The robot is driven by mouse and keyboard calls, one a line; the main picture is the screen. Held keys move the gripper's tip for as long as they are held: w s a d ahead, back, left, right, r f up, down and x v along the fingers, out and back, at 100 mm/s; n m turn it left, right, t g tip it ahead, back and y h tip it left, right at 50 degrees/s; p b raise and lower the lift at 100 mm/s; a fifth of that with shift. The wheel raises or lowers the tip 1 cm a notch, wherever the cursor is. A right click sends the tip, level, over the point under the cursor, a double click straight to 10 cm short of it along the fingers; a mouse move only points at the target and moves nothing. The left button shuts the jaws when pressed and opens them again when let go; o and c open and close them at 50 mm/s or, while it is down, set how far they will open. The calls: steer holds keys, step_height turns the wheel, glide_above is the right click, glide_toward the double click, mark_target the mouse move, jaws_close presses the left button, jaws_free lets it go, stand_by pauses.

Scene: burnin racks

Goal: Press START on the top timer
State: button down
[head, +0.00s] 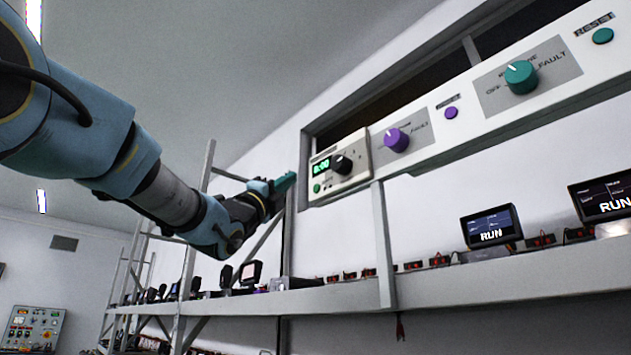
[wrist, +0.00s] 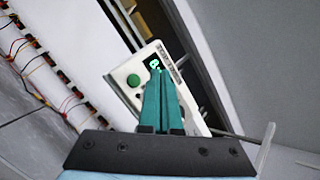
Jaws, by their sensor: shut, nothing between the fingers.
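The top timer (head: 341,167) is a pale box at the left end of the upper panel, with a green digital display (head: 321,166), a black knob (head: 342,164) and a small green button (head: 317,188). In the wrist view the timer (wrist: 137,71) lies beyond the fingers, its green button (wrist: 133,80) just left of the fingertips. The fingers hide part of its face. My gripper (head: 289,180) has teal fingers, shut and empty, left of the timer in the head view. It also shows in the wrist view (wrist: 162,77). I cannot tell whether the tips touch the timer.
The upper panel carries a purple knob (head: 396,140), a purple button (head: 451,113), a teal knob (head: 520,77) and a teal button (head: 602,36). Below, a long shelf (head: 450,288) holds several devices, including screens reading RUN (head: 491,226). An upright post (head: 382,245) stands beneath the timer.

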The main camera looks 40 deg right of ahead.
mark_target(316, 188)
steer(key=d, duration=0.4)
steer(key=shift+s+d, duration=0.1)
steer(key=shift+d, duration=0.15)
steer(key=shift+d, duration=0.1)
stand_by(1.8)
steer(key=shift+d, duration=0.3)
steer(key=shift+s+d+b, duration=0.1)
steer(key=shift+d+b, duration=0.35)
stand_by(0.7)
steer(key=shift+a, duration=0.15)
steer(key=shift+a+b, duration=0.7)
steer(key=shift+b, duration=0.2)
